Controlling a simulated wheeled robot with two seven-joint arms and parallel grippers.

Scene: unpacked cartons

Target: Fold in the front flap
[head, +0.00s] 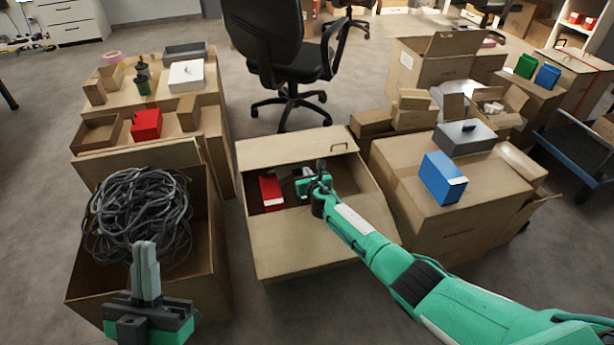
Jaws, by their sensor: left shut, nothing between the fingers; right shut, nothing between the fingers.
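An open cardboard carton (376,178) stands on the floor in the middle of the head view. A broad cardboard panel at its near side, seemingly the front flap (310,238), lies below the opening; I cannot tell whether it slopes outward or partly covers the carton. The back flap (290,149) lies at the far side. A red item (270,190) is inside, with a dark and light item partly hidden by my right gripper. My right gripper (318,170) is shut and empty, over the opening. My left gripper (146,248) is shut and empty, in front of the cable carton.
A carton of coiled black cables (138,215) stands at the left. A closed carton with a blue box (443,178) and a grey box (466,137) on top stands close on the right. An office chair (285,55) is behind.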

